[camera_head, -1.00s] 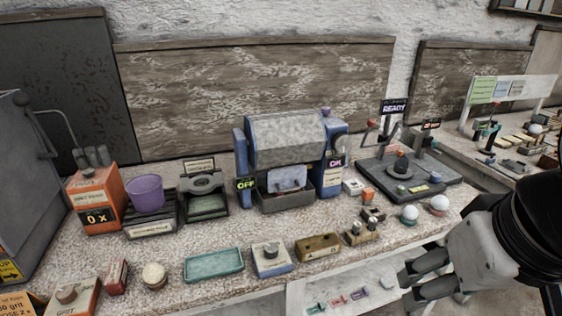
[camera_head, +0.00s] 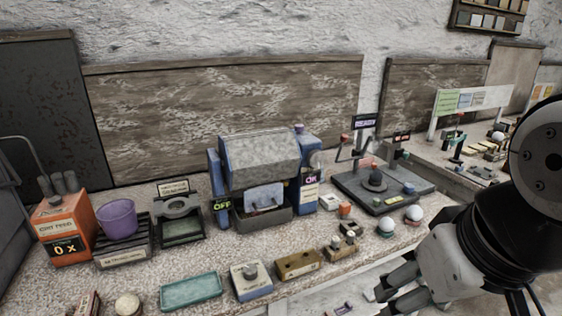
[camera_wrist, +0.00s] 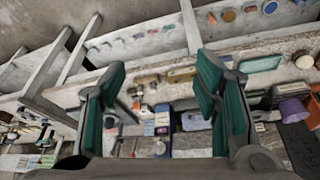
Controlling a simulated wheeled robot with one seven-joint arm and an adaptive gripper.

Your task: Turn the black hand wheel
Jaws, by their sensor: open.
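A round black piece with a knob on top (camera_head: 375,182) sits on a dark grey plate (camera_head: 350,190) at the right of the bench in the head view. It may be the black hand wheel, but I cannot tell for sure. A greyish disc (camera_head: 316,160) also shows at the right side of the blue machine. My gripper (camera_head: 394,291) is low at the right, in front of the bench edge, apart from both. In the wrist view my gripper (camera_wrist: 166,88) shows its two teal-padded fingers spread wide with nothing between them.
The blue machine (camera_head: 262,160) stands mid-bench. White spheres (camera_head: 413,213), small knobbed blocks (camera_head: 250,278) and a teal tray (camera_head: 190,291) line the front. A purple bucket (camera_head: 117,219) and an orange box (camera_head: 64,226) stand left. Upright posts with signs rise behind the dark plate.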

